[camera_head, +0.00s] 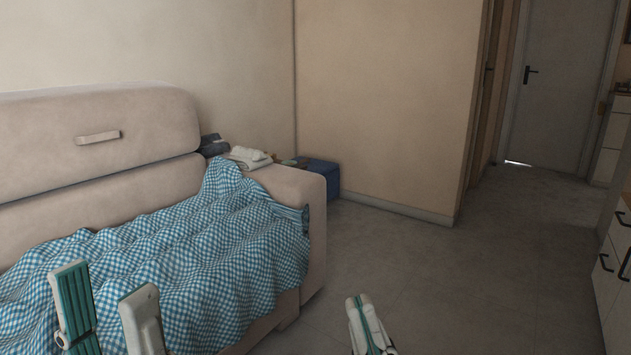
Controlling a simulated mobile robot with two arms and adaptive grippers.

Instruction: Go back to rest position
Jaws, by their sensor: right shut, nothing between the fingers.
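My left gripper (105,285) is at the lower left, in front of the sofa. Its two fingers stand clearly apart, with the checked cloth showing behind the gap and nothing seen held. My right gripper (356,299) is at the bottom centre, over the floor to the right of the sofa. Its fingers are together and hold nothing. The blue and white checked cloth (225,250) lies rumpled over the seat of the beige sofa (60,165) and up to its right armrest. Both grippers are cut off by the bottom edge.
Folded white cloth (248,156) and dark items (213,146) lie by the right armrest. A blue box (326,178) stands behind it. White drawers (612,285) with dark handles are at the right edge. Open grey floor (470,265) leads to a door (563,85).

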